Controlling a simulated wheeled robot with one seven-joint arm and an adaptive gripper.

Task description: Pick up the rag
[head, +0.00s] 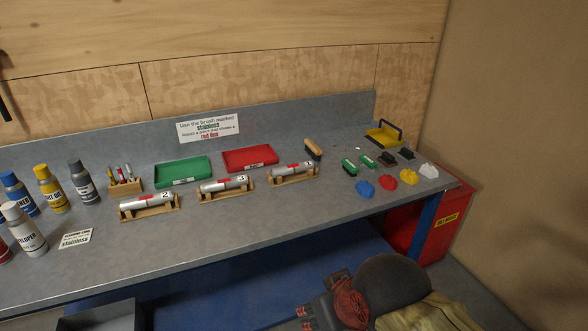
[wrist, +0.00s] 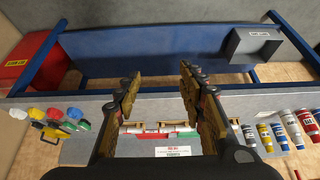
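Several crumpled rags lie on the right end of the grey workbench (head: 290,230) in the head view: a blue rag (head: 365,189), a red rag (head: 388,183), a yellow rag (head: 409,177) and a white rag (head: 428,171). They sit in a row near the front edge. In the wrist view they are small and at the far left. My gripper (wrist: 158,78) is open in the wrist view, with nothing between its fingers. It is in front of the bench, apart from the rags. In the head view, part of it shows at the bottom.
Three cylinders on wooden stands, a green tray (head: 183,171) and a red tray (head: 250,158) occupy the bench middle. Brushes and a yellow dustpan-like item (head: 384,134) are behind the rags. Bottles stand at left. A red bin (head: 420,228) is by the right end.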

